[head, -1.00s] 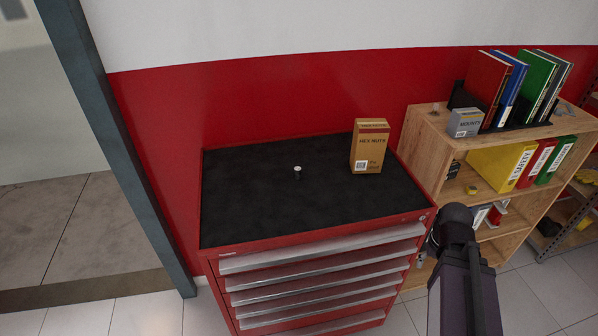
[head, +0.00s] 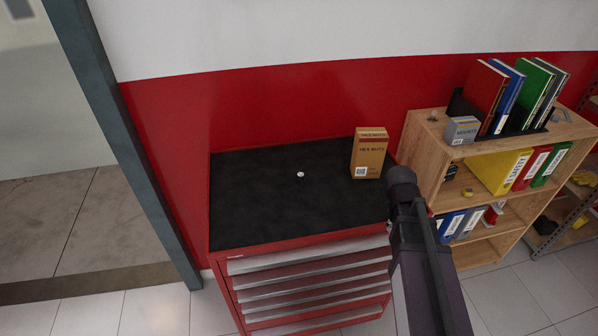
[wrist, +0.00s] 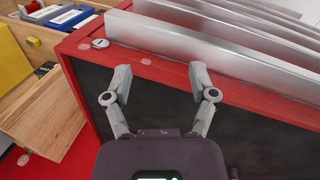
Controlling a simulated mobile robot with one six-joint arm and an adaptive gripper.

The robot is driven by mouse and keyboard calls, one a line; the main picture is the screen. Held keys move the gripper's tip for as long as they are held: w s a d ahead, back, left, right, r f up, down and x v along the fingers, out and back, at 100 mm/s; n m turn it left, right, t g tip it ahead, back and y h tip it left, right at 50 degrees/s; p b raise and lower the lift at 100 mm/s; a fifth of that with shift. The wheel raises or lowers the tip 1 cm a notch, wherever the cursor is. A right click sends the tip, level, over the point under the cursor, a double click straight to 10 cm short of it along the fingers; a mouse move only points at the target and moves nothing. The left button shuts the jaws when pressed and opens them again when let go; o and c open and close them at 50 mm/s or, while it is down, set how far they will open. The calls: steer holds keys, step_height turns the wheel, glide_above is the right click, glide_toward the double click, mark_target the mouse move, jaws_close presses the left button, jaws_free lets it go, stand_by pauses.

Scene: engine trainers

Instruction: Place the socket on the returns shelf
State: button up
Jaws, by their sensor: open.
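A small cylindrical piece with a pale top, which looks like the socket (head: 300,176), stands on the black top of the red tool cabinet (head: 250,212), near the middle in the head view. It does not show in the wrist view. My gripper (wrist: 160,84) is open and empty in the wrist view, with the cabinet's dark surface and red edge behind its fingers. In the head view my arm hides the cabinet's front right corner, and the fingers cannot be made out. A wooden shelf unit (head: 424,152) stands right of the cabinet; I see no returns label.
A hex nuts box (head: 369,154) stands at the back right of the cabinet top. The shelf unit holds a grey box (head: 462,131), books and binders. A small metallic piece (head: 433,116) sits on its top. The left of the cabinet top is clear.

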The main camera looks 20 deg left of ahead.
mark_target(299, 176)
steer(key=w+a+n, duration=0.1)
steer(key=a+n, duration=0.1)
steer(key=a, duration=0.1)
steer(key=a+r+n+t, duration=0.1)
steer(key=a+n, duration=0.1)
steer(key=w+a+r+n+h+p, duration=0.1)
steer(key=a, duration=0.2)
steer(key=shift+w+a+n, duration=0.3)
steer(key=shift+n, duration=0.1)
steer(key=a+n, duration=0.2)
steer(key=a, duration=0.1)
steer(key=a+r+n+t, duration=0.1)
steer(key=a+n, duration=0.1)
steer(key=a, duration=0.2)
steer(key=w+a+r+n+t+p, duration=0.1)
steer(key=a+n, duration=0.1)
steer(key=a, duration=0.1)
steer(key=shift+a+r+h, duration=0.15)
steer(key=shift+r+h, duration=0.05)
steer(key=shift+h, duration=0.1)
steer(key=s+a+r+n+t, duration=0.1)
steer(key=a+r+n+t, duration=0.1)
steer(key=a+n, duration=0.3)
steer(key=s+a+r+n+t+p, duration=0.1)
steer(key=a+n, duration=0.4)
steer(key=a, duration=0.8)
steer(key=shift+s+r+n+t, duration=0.3)
steer(key=shift+s+r+t, duration=0.1)
steer(key=shift+s+r, duration=0.25)
steer(key=shift+w, duration=0.1)
